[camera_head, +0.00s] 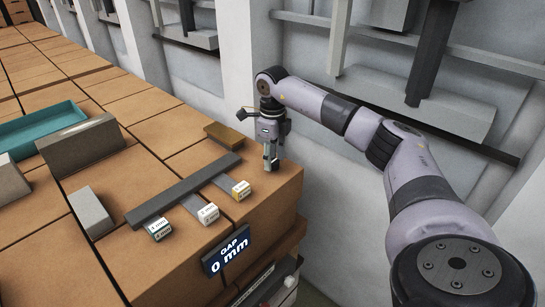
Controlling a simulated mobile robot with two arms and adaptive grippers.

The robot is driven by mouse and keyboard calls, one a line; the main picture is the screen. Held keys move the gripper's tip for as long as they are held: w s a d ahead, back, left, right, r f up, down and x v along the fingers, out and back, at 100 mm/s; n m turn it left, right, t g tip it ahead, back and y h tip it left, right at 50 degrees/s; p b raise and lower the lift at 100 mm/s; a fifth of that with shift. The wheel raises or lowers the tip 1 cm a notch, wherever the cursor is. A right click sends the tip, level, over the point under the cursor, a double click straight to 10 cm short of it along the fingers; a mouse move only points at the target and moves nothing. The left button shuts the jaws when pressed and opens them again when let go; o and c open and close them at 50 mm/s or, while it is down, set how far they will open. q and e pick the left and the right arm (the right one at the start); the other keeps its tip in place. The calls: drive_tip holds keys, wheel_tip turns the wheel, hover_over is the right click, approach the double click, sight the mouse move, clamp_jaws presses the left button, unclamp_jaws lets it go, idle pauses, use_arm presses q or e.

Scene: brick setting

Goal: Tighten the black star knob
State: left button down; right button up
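My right gripper (271,163) points down over the far right corner of the brown brick-like bench top (265,205). Its fingers are small and partly dark here, and I cannot tell whether they are open or shut. I cannot make out the black star knob; it may be hidden at the gripper. A sign reading "GAP 0 mm" (226,250) is on the bench's front edge. My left gripper is not in view.
A dark grey bar (165,200) lies on the bench with labelled strips (208,213) beside it. A brown block (224,135) is left of the gripper. Grey blocks (91,213) and a teal tray (45,128) stand further left. A pale wall structure (335,190) rises at right.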

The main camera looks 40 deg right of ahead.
sight(273, 160)
drive_tip(key=shift+o, duration=0.8)
wheel_tip(273, 160, up, 12)
drive_tip(key=shift+f, duration=0.1)
idle(0.5)
